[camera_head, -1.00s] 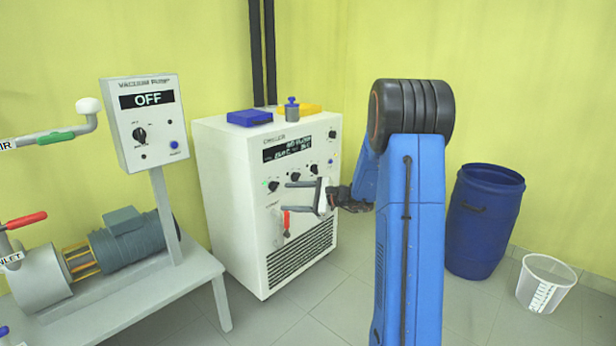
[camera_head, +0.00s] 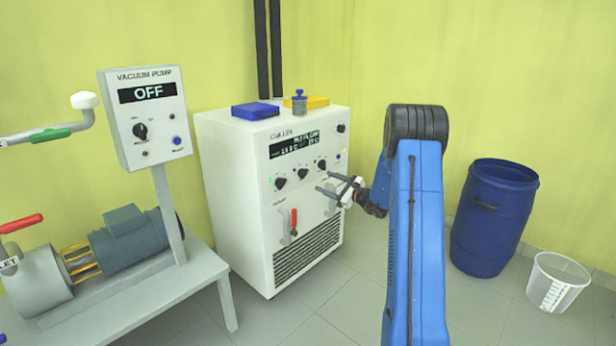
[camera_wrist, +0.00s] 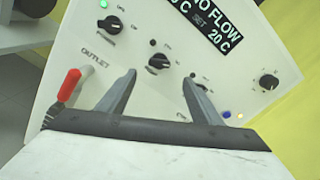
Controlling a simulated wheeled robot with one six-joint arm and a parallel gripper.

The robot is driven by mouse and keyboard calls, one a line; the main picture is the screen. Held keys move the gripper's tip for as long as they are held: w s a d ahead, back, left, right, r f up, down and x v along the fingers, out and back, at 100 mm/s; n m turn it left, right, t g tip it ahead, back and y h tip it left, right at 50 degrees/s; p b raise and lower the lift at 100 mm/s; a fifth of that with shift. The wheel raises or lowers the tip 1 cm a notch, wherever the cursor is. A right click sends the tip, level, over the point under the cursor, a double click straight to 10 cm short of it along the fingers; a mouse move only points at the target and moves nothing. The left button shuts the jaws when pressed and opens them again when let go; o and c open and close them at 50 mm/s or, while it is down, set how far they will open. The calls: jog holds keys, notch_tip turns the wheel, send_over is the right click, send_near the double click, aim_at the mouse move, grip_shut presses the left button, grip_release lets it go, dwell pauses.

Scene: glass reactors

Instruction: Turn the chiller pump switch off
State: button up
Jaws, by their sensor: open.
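The white chiller (camera_head: 235,190) stands in the middle of the head view with a row of black knobs under its dark display. A left knob (camera_wrist: 110,25) has a lit green lamp (camera_wrist: 103,4) beside it. A middle knob (camera_wrist: 158,62) shows between my fingertips in the wrist view, and a right knob (camera_wrist: 190,84) is partly behind my right finger. I cannot read which one is the pump switch. My gripper (camera_head: 325,181) is open and empty in front of the panel's right part, pointing at it. Contact with the panel cannot be told.
A red-handled outlet lever (camera_wrist: 69,85) is left of my gripper. A vacuum pump box (camera_head: 143,120) reading OFF stands left. A blue case (camera_head: 255,111) and a small weight-like object (camera_head: 299,104) sit on the chiller. A blue drum (camera_head: 493,220) and white bucket (camera_head: 557,283) stand right.

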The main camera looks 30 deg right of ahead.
aim_at(306, 174)
jog(key=x, duration=1.1)
jog(key=shift+w+a, duration=0.1)
jog(key=shift+w, duration=0.1)
jog(key=c, duration=1.1)
